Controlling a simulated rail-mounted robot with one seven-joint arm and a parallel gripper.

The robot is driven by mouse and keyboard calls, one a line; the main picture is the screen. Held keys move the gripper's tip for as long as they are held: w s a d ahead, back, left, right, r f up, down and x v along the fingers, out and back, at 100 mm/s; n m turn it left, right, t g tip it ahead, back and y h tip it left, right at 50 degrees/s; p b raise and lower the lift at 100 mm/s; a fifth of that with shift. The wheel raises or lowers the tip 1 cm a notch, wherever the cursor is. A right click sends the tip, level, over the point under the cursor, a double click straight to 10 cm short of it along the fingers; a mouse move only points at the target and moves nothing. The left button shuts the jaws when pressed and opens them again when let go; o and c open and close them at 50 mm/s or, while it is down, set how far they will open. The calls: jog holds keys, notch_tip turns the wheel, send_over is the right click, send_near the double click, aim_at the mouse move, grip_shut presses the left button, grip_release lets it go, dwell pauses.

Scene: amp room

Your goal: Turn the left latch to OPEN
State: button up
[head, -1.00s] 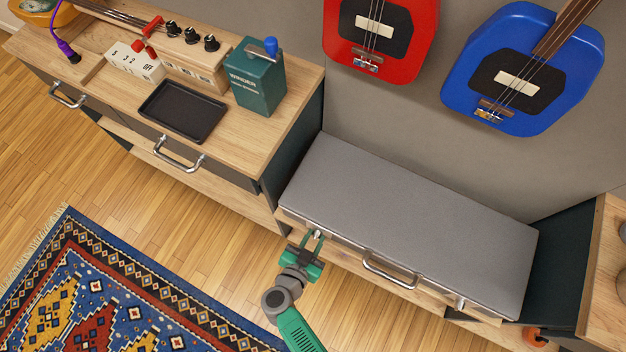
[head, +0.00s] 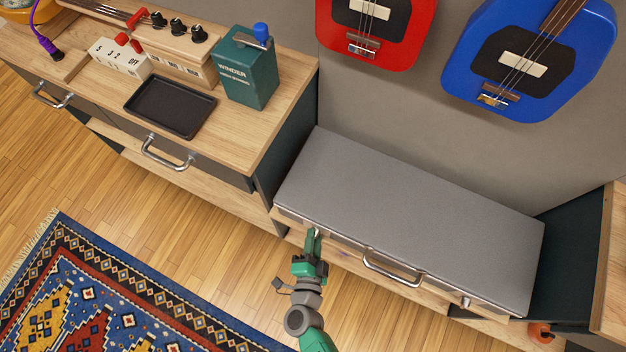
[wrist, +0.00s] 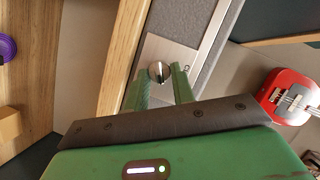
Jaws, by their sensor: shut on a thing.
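A grey case (head: 420,210) lies on a low wooden shelf, with a metal handle (head: 392,270) in the middle of its front. The left latch (wrist: 160,72) is a round metal knob on a metal plate, seen in the wrist view. My gripper (head: 313,238) is at the left part of the case front, its green fingers on either side of the knob and shut on it. In the head view the fingers hide this latch. The right latch (head: 465,301) shows near the right end of the case front. Part of a marking shows beside the left knob; I cannot read the whole word.
A wooden cabinet at the left has a drawer handle (head: 165,152), a black tray (head: 170,106) and a green winder box (head: 248,70) on top. Red (head: 375,25) and blue (head: 530,60) guitars hang on the wall. A patterned rug (head: 120,290) lies on the open floor.

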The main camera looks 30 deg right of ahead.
jog(key=m+t+b, duration=0.1)
jog(key=m+b, duration=0.1)
jog(key=b, duration=0.1)
jog(key=m+t+b, duration=0.1)
jog(key=m+b, duration=0.2)
jog(key=b, duration=0.1)
jog(key=shift+f+h, duration=0.3)
jog(key=shift+f, duration=0.1)
jog(key=shift+r+m+t+b, duration=0.15)
jog(key=shift+m+t+b, duration=0.15)
jog(key=shift+b, duration=0.05)
jog(key=o, duration=1)
jog(key=shift+d, duration=0.1)
jog(key=shift+s, duration=0.1)
jog(key=p+v, duration=0.2)
jog(key=v, duration=0.5)
jog(key=shift+s+a, duration=0.25)
jog(key=shift+s, duration=0.05)
